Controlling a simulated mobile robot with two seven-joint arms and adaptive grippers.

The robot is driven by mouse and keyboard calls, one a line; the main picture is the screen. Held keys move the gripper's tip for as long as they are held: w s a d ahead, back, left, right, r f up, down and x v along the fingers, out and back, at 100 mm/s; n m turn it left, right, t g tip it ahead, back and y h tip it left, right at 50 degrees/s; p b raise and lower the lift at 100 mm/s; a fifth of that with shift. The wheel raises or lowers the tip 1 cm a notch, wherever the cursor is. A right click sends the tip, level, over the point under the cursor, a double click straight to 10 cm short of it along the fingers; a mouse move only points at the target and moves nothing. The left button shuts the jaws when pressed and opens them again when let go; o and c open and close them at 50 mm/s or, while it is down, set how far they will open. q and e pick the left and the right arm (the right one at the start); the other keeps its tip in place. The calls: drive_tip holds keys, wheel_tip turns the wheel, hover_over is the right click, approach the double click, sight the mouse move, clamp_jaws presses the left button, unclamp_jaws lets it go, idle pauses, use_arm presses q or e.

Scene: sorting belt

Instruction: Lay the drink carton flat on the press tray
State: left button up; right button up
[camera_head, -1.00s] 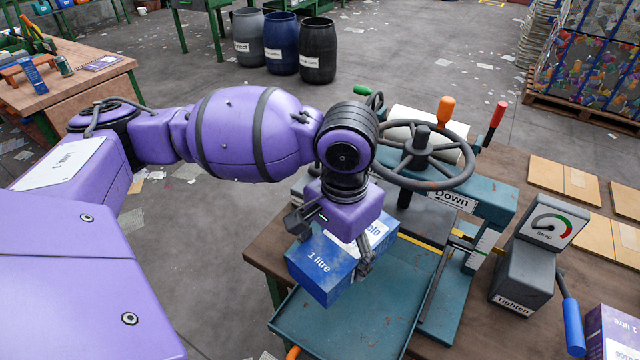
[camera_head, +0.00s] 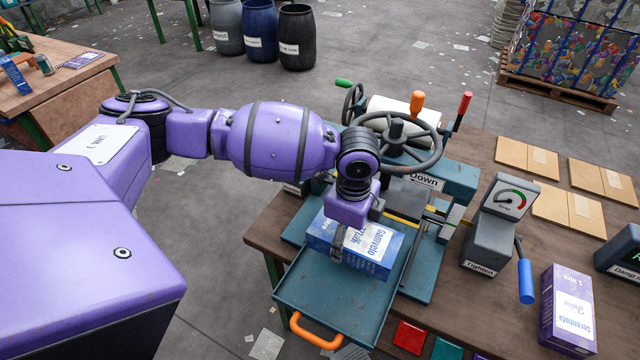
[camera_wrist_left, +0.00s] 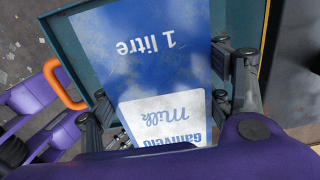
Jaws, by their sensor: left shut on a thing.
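The blue drink carton (camera_head: 372,266), with a white "Ganvelo Milk" label, lies on its side at the back of the teal press tray (camera_head: 325,295). My left gripper (camera_head: 357,228) is above it, shut across it, with a finger on its near side. In the left wrist view the carton (camera_wrist_left: 150,45) shows its "1 litre" face between the fingers, with the tray's wall (camera_wrist_left: 72,55) beyond. I cannot tell whether the carton touches the tray floor. My right gripper is not in view.
The press handwheel (camera_head: 396,138) and "Down" block (camera_head: 425,181) stand just behind. A strap tightener (camera_head: 493,222) with a blue-handled lever and a purple juice carton (camera_head: 567,310) are at the right. An orange handle (camera_head: 315,335) is on the tray's front. The tray's front half is bare.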

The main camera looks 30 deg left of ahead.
use_arm(q)
wheel_tip(320, 180, down, 4)
drive_tip(key=shift+s+r+b, duration=0.1)
drive_tip(key=shift+b, duration=0.6)
drive_tip(key=shift+f+b, duration=0.35)
drive_tip(key=shift+f, duration=0.45)
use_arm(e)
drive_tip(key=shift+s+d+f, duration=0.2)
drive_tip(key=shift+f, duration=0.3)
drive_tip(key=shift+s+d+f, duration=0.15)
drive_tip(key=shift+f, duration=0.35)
use_arm(q)
drive_tip(key=shift+f, duration=0.2)
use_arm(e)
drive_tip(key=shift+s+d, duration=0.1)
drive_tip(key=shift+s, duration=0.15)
use_arm(q)
drive_tip(key=shift+f, duration=0.15)
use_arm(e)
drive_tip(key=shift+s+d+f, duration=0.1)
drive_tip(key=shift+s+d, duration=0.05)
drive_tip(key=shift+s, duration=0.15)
